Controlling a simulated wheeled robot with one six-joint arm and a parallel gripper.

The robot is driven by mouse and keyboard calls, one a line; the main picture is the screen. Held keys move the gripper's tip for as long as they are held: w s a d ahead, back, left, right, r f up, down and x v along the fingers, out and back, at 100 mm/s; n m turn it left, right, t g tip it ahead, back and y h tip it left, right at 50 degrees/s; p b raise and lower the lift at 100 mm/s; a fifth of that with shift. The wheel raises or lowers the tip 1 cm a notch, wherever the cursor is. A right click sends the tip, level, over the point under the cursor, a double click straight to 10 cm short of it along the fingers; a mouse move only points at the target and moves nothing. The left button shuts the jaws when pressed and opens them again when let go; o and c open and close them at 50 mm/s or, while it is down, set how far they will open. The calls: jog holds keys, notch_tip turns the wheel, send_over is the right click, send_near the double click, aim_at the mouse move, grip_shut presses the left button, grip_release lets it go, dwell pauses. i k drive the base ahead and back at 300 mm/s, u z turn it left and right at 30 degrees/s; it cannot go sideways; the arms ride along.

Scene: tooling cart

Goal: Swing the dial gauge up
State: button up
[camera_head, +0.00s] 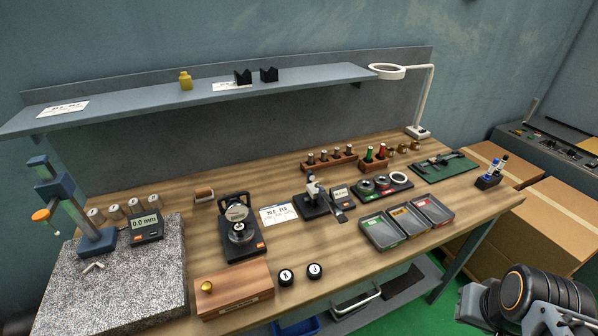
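A blue stand (66,190) rises from the speckled granite plate (135,285) at the left of the bench. An orange round piece (41,215) with a thin pale stem below it sits at the left of this stand. It looks like the dial gauge, but its face is too small to read and I cannot tell its hinge. A dark readout (146,226) showing 0.0 mm stands beside the stand's base. Parts of my own arm show at the lower right, far from the stand. I cannot make out any fingers of my gripper.
Several metal cylinders (115,211) stand behind the readout. A black instrument (241,229) and a wooden box (233,290) are right of the plate. Three bins (384,231) sit farther right. A shelf (205,98) overhangs the back. A ring lamp (387,71) stands at the right.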

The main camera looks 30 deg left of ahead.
aim_at(235, 211)
jog(key=z, duration=0.5)
jog(key=k, duration=1.35)
jog(key=u, duration=1.7)
jog(key=i, duration=0.4)
jog(key=u, duration=0.1)
